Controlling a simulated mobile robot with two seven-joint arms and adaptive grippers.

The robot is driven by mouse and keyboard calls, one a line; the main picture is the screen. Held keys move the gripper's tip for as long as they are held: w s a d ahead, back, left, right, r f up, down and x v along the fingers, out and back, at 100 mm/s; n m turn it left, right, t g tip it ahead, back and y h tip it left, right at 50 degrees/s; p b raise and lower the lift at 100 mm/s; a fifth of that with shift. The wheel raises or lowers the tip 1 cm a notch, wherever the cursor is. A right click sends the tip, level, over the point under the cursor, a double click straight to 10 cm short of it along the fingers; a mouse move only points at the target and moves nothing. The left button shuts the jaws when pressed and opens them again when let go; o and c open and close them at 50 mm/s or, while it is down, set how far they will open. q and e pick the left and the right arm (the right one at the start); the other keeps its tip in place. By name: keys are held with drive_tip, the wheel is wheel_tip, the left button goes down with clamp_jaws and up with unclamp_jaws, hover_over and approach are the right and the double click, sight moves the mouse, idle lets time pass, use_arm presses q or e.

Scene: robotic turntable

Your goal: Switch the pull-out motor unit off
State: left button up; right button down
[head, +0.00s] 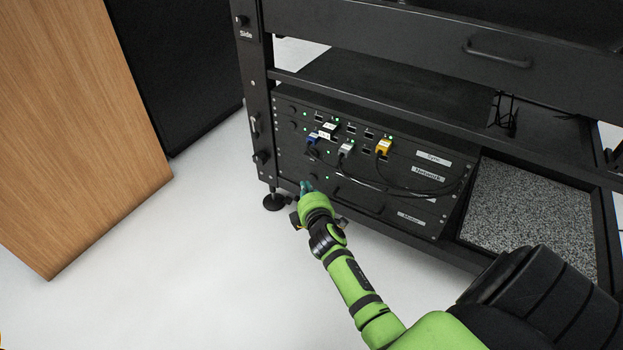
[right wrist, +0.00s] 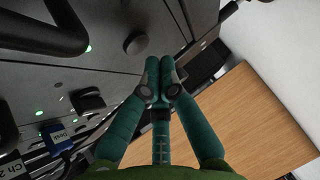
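The motor unit (head: 384,212) is the lowest black panel of the rack, with a label reading "Motor" and a dark handle. A green light (head: 327,177) is lit near its left end. My right gripper (head: 305,187) is at the left end of this panel. In the right wrist view my right gripper (right wrist: 160,75) has its teal fingertips together, with nothing seen between them. A round black knob (right wrist: 136,43) sticks out of the panel just beside the fingertips; contact cannot be told. A lit green light (right wrist: 88,48) and a black handle (right wrist: 45,35) are near the knob.
Panels labelled "Sync" and "Network" (head: 427,178) sit above, with blue, grey and yellow plugs (head: 383,146) and hanging cables. A wooden panel (head: 75,120) stands at the left. The white floor (head: 190,260) between is clear. A rack foot (head: 273,201) stands beside the gripper.

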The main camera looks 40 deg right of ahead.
drive_tip(key=shift+w+d, duration=0.2)
drive_tip(key=shift+d, duration=0.15)
drive_tip(key=shift+w+d, duration=0.15)
drive_tip(key=shift+d, duration=0.25)
idle(0.5)
drive_tip(key=shift+a, duration=0.15)
drive_tip(key=shift+s+a, duration=0.35)
drive_tip(key=shift+a, duration=0.3)
drive_tip(key=s+a, duration=0.2)
drive_tip(key=a, duration=0.3)
drive_tip(key=shift+s+a, duration=0.2)
drive_tip(key=shift+a, duration=0.1)
